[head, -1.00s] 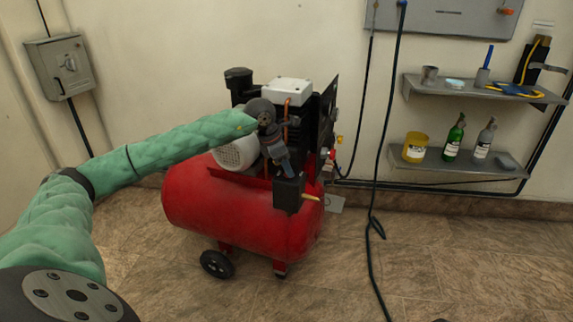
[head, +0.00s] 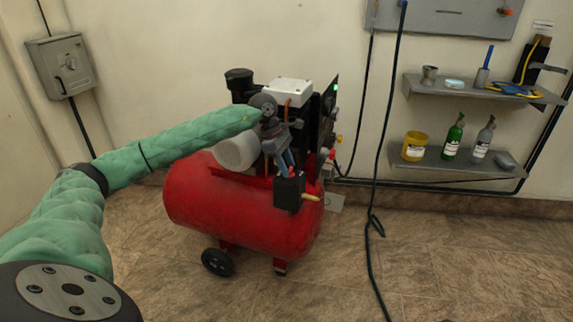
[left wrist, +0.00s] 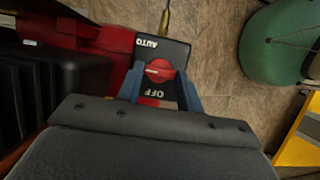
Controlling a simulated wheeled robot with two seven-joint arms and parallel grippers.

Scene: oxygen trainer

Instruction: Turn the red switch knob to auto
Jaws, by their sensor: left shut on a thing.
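The red switch knob (left wrist: 160,71) sits on a black switch box (left wrist: 178,52) in the left wrist view, between the white words AUTO and OFF. Its white mark lies crosswise and points to the picture's left, at neither word. My left gripper (left wrist: 160,88) is shut on the knob, one blue finger on each side. In the head view my left gripper (head: 287,165) reaches down onto the black switch box (head: 289,191) at the front of the red compressor (head: 235,215). The knob is hidden there by the fingers. My right gripper is not in view.
A black panel (head: 328,112) with a small green light stands beside the compressor's motor. Hoses (head: 378,150) hang to the right. Wall shelves (head: 455,168) hold bottles and cups. A grey wall box (head: 62,65) is at left. The floor in front is clear.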

